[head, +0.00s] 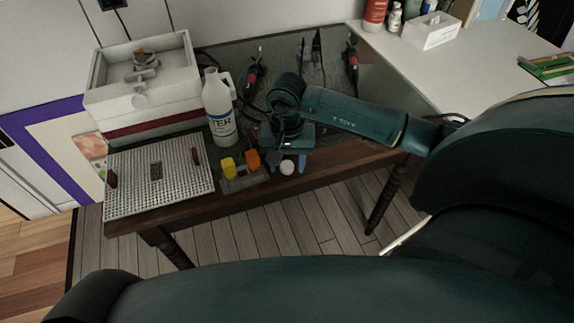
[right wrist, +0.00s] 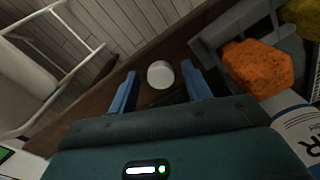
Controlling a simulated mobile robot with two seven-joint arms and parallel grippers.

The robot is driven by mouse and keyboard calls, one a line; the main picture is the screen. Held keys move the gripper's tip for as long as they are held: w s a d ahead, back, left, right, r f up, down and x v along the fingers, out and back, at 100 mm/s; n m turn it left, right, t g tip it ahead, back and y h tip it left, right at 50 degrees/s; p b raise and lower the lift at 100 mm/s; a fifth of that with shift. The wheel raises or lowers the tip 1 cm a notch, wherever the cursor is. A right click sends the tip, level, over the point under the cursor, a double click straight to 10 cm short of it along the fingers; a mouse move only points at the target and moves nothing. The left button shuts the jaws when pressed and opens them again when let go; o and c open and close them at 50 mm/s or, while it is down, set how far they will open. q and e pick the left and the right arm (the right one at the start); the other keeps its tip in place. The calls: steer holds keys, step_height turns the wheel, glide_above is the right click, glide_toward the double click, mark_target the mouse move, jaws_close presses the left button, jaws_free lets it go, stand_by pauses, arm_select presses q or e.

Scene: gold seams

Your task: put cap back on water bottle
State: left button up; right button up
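The white water bottle (head: 219,112), a jug with a handle and dark lettering, stands upright on the dark wooden table. Part of its label shows at the lower right of the right wrist view (right wrist: 300,132). A round white cap (head: 287,168) lies near the table's front edge, right of the bottle. In the right wrist view the cap (right wrist: 160,74) lies between the tips of two blue fingers. My right gripper (head: 288,163) is open and points down at the cap, with gaps on both sides of it. My left gripper is out of view.
A grey holder (head: 243,183) with yellow and orange blocks (head: 253,159) sits left of the cap. A white perforated board (head: 135,180) and a white box (head: 145,95) are at left. Red-handled tools (head: 351,56) lie behind. A white table (head: 470,70) is at right.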

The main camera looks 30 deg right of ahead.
steer(key=c, duration=0.8)
steer(key=shift+c, duration=0.2)
step_height(320, 180, up, 10)
stand_by(0.3)
